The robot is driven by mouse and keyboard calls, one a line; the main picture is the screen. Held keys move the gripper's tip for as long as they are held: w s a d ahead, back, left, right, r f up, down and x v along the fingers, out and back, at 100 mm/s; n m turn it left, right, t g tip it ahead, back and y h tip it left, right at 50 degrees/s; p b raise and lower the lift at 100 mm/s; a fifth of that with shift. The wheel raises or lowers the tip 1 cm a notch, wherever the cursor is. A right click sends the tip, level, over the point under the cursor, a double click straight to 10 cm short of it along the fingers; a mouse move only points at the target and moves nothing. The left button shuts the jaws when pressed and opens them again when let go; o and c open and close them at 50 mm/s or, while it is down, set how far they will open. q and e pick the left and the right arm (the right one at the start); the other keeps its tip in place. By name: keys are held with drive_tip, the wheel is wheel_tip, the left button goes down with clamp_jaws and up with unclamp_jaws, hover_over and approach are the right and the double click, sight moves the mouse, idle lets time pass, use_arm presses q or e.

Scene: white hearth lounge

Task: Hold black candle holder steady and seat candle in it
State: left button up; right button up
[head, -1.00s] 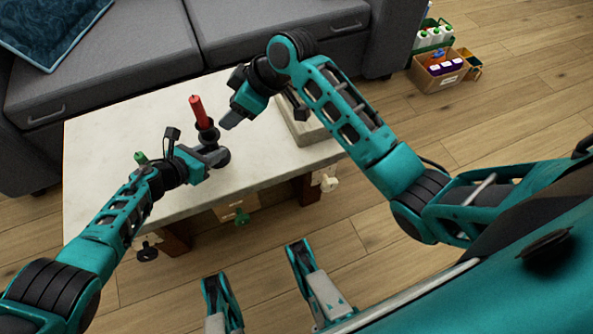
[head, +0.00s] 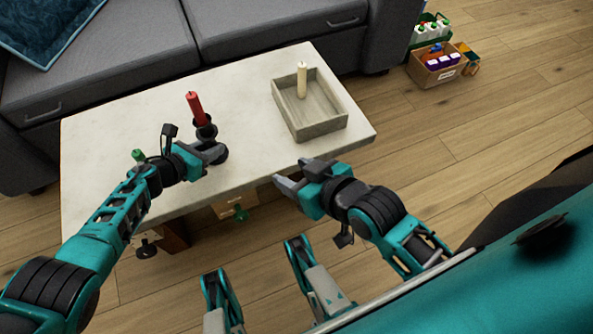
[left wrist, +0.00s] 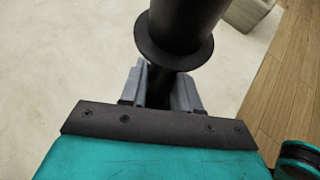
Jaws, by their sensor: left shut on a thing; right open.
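A red candle (head: 195,104) stands upright in the cup of the black candle holder (head: 206,131) on the pale table, tilted slightly in the head view. My left gripper (head: 212,152) is shut on the holder's stem, below its cup. In the left wrist view the dark cup and flange of the holder (left wrist: 178,40) rise above the two grey fingers (left wrist: 160,88); the candle is out of that view. My right gripper (head: 291,176) is open and empty, near the table's front edge, well to the right of the holder.
A grey tray (head: 331,127) at the right of the table (head: 110,120) holds a cream candle (head: 302,80). A grey sofa (head: 120,60) stands behind. Boxes of bottles and goods (head: 437,72) stand on the floor at the back right. The table between holder and tray is clear.

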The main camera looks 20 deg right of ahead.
use_arm(q)
drive_tip(key=o, duration=0.9)
